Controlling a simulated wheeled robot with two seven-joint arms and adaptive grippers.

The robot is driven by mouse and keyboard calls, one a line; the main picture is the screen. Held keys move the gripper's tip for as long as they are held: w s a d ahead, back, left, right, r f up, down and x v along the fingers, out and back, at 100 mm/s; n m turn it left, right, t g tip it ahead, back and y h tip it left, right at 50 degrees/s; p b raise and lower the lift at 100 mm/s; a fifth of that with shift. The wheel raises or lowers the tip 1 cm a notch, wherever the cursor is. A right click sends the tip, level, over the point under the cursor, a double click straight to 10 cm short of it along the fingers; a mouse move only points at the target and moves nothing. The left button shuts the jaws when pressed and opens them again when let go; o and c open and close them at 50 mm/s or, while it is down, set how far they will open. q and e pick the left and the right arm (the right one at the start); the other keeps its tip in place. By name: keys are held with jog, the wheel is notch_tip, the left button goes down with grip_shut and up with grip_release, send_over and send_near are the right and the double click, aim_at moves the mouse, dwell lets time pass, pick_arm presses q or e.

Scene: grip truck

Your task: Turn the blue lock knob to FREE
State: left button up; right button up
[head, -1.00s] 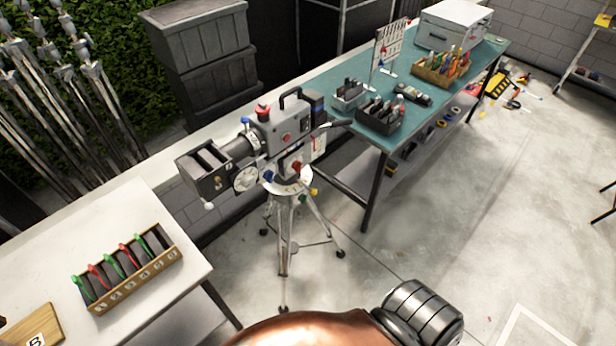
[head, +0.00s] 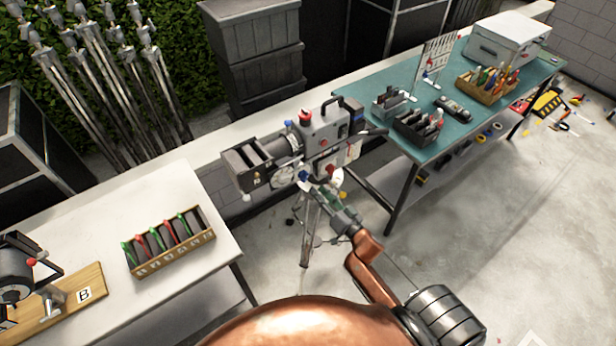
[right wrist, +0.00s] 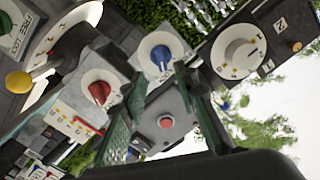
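The blue lock knob (head: 303,175) is on the side of the grey camera head (head: 322,132), which stands on a tripod. In the right wrist view the blue knob (right wrist: 161,56) sits on a round white dial. The dial's small lettering is not readable, so I cannot tell its setting. My right gripper (head: 333,197) is just below and right of the knob in the head view. In the right wrist view its green-padded fingers (right wrist: 158,82) are apart and empty, with the knob beyond their tips. Contact is not visible. My left gripper is not in view.
Close beside the blue knob are a red knob (right wrist: 99,92), a yellow-tipped lever (right wrist: 19,82) and a numbered dial (right wrist: 238,53). A plate at upper left reads FREE LOCK (right wrist: 10,38). A white table (head: 190,290) stands left, a teal bench (head: 440,135) right.

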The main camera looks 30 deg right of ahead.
aim_at(307, 178)
jog(key=w, duration=0.7)
jog(key=shift+w+a+r+p, duration=0.15)
jog(key=shift+w+a+p, duration=0.15)
jog(key=shift+w+p, duration=0.05)
grip_shut()
